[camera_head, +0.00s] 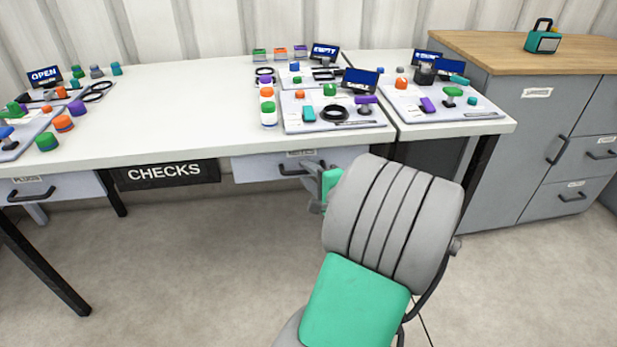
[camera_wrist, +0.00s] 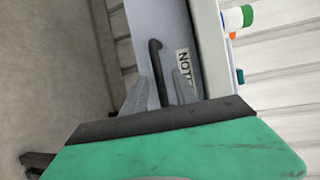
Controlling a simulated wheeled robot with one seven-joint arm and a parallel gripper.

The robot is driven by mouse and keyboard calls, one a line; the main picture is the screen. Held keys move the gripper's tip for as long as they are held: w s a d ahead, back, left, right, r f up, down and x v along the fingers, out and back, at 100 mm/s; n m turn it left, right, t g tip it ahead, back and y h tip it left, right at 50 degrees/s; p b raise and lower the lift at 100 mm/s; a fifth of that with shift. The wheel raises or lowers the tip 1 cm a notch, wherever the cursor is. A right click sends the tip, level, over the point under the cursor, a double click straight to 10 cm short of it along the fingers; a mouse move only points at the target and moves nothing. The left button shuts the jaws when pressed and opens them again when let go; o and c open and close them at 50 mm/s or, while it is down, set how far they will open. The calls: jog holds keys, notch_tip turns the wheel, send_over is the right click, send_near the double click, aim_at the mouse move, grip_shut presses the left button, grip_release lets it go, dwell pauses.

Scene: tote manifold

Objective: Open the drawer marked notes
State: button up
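The drawer marked notes (camera_head: 250,169) hangs under the white table's front edge and looks shut. Its dark bar handle (camera_head: 290,171) shows left of my gripper (camera_head: 313,176), which is at the drawer front. In the wrist view, the notes label (camera_wrist: 183,66) is partly covered by a finger. The handle (camera_wrist: 156,62) there runs down between the two grey fingers of my gripper (camera_wrist: 158,88). The fingers are apart, with gaps beside the handle, so it is not gripped. My arm hides the drawer's right end in the head view.
A plugs drawer (camera_head: 60,187) and a dark checks sign (camera_head: 165,174) are farther left under the white table (camera_head: 190,133). The tabletop bears trays, signs and coloured parts. A grey cabinet (camera_head: 510,120) stands right. The floor in front is clear.

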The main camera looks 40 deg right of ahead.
jog(key=shift+c, duration=0.5)
grip_shut()
dwell(0.9)
